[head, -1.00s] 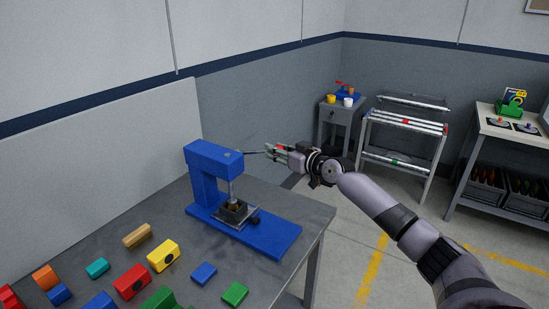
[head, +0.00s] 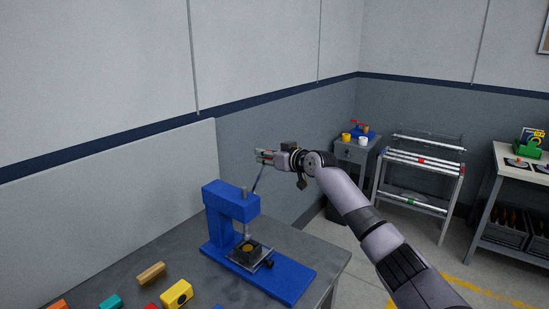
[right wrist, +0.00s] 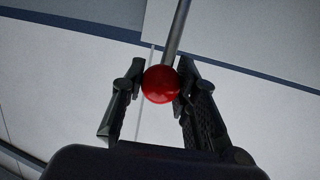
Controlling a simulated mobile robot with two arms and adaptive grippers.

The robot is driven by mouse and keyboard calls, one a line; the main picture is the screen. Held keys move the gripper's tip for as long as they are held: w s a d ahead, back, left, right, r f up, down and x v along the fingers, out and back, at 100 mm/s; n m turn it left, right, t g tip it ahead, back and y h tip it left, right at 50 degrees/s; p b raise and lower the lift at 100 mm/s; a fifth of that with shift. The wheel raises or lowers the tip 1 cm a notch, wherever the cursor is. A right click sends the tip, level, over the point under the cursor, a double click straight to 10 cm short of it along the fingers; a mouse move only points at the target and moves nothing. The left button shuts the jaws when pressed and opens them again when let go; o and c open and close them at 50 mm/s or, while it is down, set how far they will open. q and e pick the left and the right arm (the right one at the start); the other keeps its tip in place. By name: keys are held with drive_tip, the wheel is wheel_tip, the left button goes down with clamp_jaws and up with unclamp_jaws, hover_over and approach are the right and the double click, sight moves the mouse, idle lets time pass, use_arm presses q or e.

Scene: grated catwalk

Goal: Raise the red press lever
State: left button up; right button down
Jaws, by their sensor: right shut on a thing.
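The blue press (head: 228,203) stands upright on the grey table. Its thin lever rod (head: 257,178) slants steeply up and to the right from the press head. The lever's red ball knob (right wrist: 160,84) sits between the fingers of my right gripper (head: 263,157), which is shut on it above the press. In the right wrist view the grey rod (right wrist: 178,30) runs up from the knob, away from my palm. In the head view my fingers mostly hide the knob. The ram's top sticks up above the press head. My left gripper is not in view.
A black die block with a brown centre (head: 249,248) sits on the press base. A yellow block (head: 176,294) and a wooden block (head: 151,273) lie on the table at front left. A grey cabinet (head: 352,152) and a rack stand behind my right arm.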

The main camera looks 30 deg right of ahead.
drive_tip(key=shift+w+a+r, duration=0.2)
drive_tip(key=shift+w+r, duration=0.15)
drive_tip(key=shift+f, duration=0.1)
drive_tip(key=shift+f+g, duration=0.1)
drive_tip(key=shift+g, duration=0.2)
drive_tip(key=c, duration=1.2)
unclamp_jaws()
drive_tip(key=shift+a, duration=0.1)
drive_tip(key=shift+s+d, duration=0.2)
drive_tip(key=shift+s, duration=0.2)
drive_tip(key=v, duration=1.1)
drive_tip(key=shift+s+a, duration=0.1)
drive_tip(key=shift+a, duration=0.05)
